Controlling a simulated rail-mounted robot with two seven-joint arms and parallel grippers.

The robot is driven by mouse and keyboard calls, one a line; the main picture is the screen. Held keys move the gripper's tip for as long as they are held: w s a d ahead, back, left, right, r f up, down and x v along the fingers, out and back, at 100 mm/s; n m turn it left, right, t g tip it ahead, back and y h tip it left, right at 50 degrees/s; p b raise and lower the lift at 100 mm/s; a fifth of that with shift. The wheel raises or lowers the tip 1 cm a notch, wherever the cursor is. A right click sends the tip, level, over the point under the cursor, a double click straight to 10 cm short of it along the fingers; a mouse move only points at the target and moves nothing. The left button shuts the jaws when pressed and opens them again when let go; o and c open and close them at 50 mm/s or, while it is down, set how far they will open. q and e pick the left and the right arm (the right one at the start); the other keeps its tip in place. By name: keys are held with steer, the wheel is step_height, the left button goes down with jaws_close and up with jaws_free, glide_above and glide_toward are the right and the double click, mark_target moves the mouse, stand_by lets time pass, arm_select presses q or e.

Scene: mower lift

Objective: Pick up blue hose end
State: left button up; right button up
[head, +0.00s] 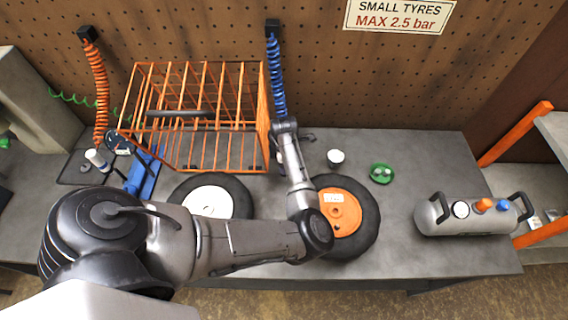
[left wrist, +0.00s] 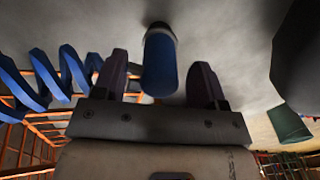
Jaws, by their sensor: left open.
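The blue coiled hose (head: 276,75) hangs from a dark bracket on the pegboard, and its lower end is at my left gripper (head: 286,127). Blue coils of the hose (left wrist: 40,80) show at the left. In the head view the gripper hides the hose end. My right gripper is not in view.
An orange wire cage (head: 200,150) stands left of the gripper. An orange-hubbed tyre (head: 342,210) and a white-hubbed tyre (head: 210,203) lie below the arm.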

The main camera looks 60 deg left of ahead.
arm_select(q)
steer(key=shift+c, duration=0.2)
steer(key=c, duration=1)
steer(key=shift+c, duration=0.2)
steer(key=shift+r, duration=0.15)
